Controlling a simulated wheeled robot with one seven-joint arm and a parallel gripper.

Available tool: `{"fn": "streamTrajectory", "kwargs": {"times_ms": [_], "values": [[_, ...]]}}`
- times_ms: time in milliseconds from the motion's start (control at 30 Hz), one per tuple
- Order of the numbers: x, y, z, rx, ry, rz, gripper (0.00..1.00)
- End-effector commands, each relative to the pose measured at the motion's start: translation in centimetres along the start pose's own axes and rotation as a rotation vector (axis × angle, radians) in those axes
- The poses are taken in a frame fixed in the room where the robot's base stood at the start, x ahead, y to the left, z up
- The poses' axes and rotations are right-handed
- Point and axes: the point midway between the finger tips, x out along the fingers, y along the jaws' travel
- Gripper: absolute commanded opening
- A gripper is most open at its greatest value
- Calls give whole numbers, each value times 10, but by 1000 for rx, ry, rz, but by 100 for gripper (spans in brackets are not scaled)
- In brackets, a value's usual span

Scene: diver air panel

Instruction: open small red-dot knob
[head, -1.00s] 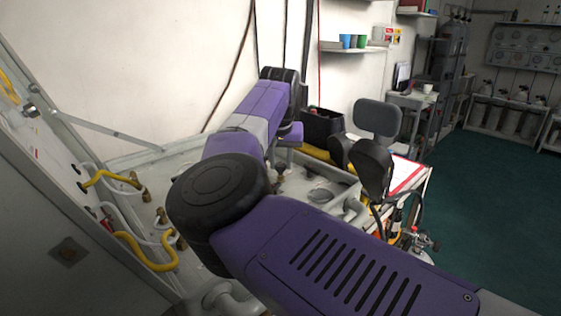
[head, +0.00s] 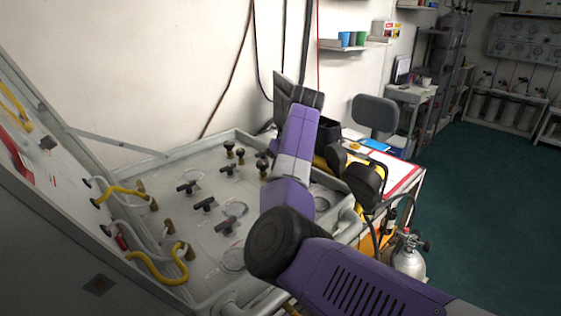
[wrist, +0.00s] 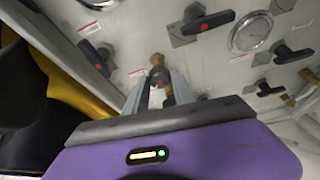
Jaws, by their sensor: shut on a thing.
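In the wrist view, a small dark knob (wrist: 157,74) with a red dot and a brass stem sits on the light panel (wrist: 215,70). My gripper (wrist: 159,88) has one finger on each side of it and is shut on the knob. The fingers partly hide the knob, so how far it is turned is hard to tell. In the head view, my purple arm reaches over the right side of the panel (head: 170,215); its jaws and the held knob are hidden there.
Black lever handles with red dots (wrist: 203,23) and a round gauge (wrist: 250,32) are near my gripper. Another dark handle (wrist: 97,55) lies to its left. In the head view, yellow hoses (head: 155,262) run along the panel's left side. A grey cylinder (head: 408,262) stands at right.

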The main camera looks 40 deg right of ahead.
Motion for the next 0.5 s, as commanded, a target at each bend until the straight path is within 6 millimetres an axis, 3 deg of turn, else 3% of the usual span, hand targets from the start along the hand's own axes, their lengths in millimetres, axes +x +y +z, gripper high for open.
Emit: {"fn": "streamTrajectory", "kwargs": {"times_ms": [500], "values": [[-1, 3, 0, -398, -4, -167, 0]]}}
